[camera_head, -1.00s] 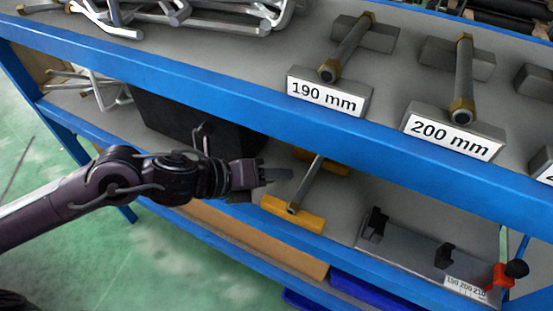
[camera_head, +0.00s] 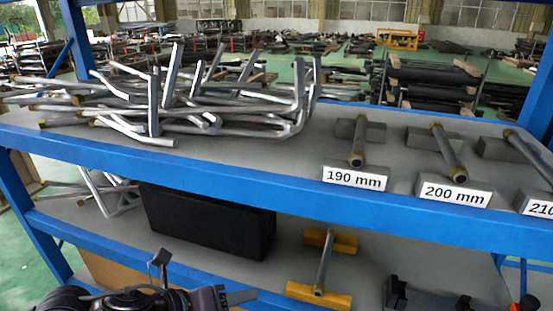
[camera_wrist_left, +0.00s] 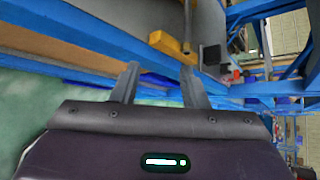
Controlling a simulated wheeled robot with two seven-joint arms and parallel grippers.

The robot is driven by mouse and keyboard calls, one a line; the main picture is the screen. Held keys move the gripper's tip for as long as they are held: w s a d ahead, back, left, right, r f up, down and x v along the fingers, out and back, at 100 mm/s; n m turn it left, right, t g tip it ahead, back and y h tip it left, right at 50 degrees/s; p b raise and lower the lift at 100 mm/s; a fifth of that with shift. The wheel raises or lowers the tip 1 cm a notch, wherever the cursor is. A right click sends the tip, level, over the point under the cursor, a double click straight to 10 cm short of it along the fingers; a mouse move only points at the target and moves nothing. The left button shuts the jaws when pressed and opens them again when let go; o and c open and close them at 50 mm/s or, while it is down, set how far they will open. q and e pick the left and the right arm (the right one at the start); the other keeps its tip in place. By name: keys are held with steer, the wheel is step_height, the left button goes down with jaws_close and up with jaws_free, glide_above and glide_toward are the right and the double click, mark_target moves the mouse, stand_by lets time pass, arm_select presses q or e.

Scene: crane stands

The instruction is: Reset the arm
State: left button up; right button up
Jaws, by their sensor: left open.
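My left gripper (camera_head: 238,297) shows at the bottom of the head view, in front of the lower shelf. In the left wrist view its two fingers (camera_wrist_left: 158,85) are apart with nothing between them. A grey tube (camera_head: 324,262) rests on two yellow blocks (camera_head: 320,296) on the lower shelf, to the right of the gripper and apart from it. A yellow block also shows beyond the fingers in the left wrist view (camera_wrist_left: 172,46). My right gripper is in neither view.
The blue-edged upper shelf (camera_head: 250,168) holds a pile of bent metal tubes (camera_head: 190,105) and tubes on grey blocks behind labels such as 190 mm (camera_head: 356,177). A black box (camera_head: 208,220) and a dark fixture (camera_head: 430,296) stand on the lower shelf. Green floor lies outside.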

arm_select(q)
steer(key=s+a+f+n+g+y, duration=0.2)
steer(key=s+a+f+n+y, duration=0.4)
steer(key=n, duration=1.1)
steer(key=s+a+f+n+g+y, duration=0.25)
steer(key=s+a+f+n, duration=0.4)
steer(key=n, duration=1.05)
step_height(320, 180, down, 31)
steer(key=s, duration=0.1)
steer(key=s+a+f+g+y, duration=0.1)
steer(key=s+a+f, duration=0.2)
steer(key=s+f, duration=1.4)
steer(key=shift+s+a+f+m+g, duration=0.2)
steer(key=shift+s+f+m+g, duration=0.15)
steer(key=shift+s, duration=0.75)
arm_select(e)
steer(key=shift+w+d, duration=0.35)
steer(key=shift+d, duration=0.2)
